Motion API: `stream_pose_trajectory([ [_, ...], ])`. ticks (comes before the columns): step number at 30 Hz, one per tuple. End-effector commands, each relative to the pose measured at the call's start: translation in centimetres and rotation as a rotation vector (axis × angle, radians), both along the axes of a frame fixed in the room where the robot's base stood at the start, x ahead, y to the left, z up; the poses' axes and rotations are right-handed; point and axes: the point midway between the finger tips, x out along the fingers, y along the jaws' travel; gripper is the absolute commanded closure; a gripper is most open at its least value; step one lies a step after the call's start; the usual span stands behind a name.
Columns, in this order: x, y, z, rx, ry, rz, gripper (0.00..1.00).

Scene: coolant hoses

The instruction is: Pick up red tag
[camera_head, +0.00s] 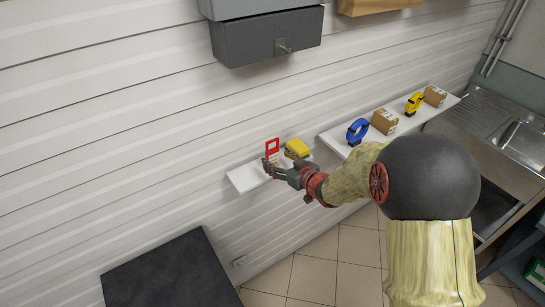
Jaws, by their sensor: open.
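The red tag (273,145) is a small upright frame-like piece at the small white shelf (243,180) on the slatted wall. My gripper (271,165) is at the shelf, just below and in front of the tag in the picture. Its jaws are open. The lower part of the tag is partly hidden by the gripper, and I cannot tell whether the fingers touch it. A yellow object (297,147) sits on the same shelf, just right of the tag and behind my gripper.
A longer white shelf (335,139) to the right holds a blue ring-shaped clamp (357,132), a yellow one (414,103) and brown boxes (384,121). A dark grey cabinet (265,36) hangs above. A dark-topped block (167,275) stands lower left. A sink counter (490,135) is far right.

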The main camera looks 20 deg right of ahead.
Motion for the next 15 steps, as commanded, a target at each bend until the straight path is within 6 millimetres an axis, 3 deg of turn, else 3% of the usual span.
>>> stream_pose_trajectory([
  [7, 3.2, 1.1, -0.9, -0.001, 0.001, 0.001, 0.39],
  [15, 3.8, 1.2, -1.1, -0.002, 0.001, -0.001, 0.39],
])
